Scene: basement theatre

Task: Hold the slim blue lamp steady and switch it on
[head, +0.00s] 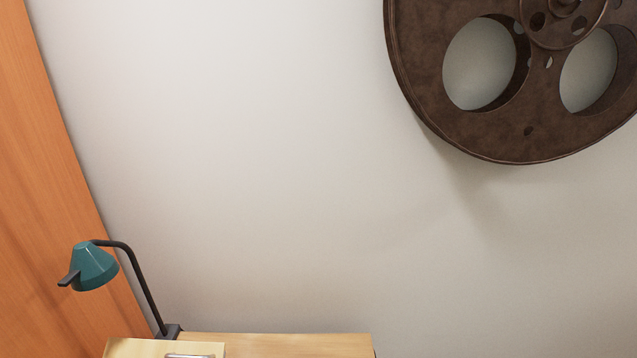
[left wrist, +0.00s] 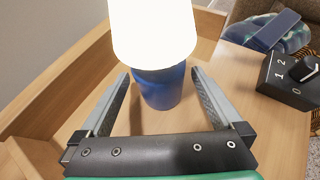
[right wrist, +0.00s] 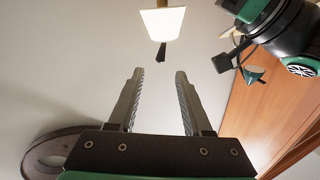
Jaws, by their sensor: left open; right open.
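The slim blue lamp, with a blue base (left wrist: 160,88) and a bright white shade (left wrist: 152,30), stands on a wooden surface in the left wrist view. I cannot tell whether the shade glows or only looks bright. My left gripper (left wrist: 160,76) is open, with one finger on each side of the base and a gap visible on both sides. My right gripper (right wrist: 157,72) is open and empty in the right wrist view, in front of bare wall. Neither gripper shows in the head view. No switch is visible on the blue lamp.
A black dial box (left wrist: 291,78) marked 0, 1, 2 stands right of the lamp, near a blue patterned object (left wrist: 270,32). A teal desk lamp (head: 93,268) stands left; a brown film reel (head: 520,130) hangs on the wall. A white-shaded light (right wrist: 162,22) shows in the right wrist view.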

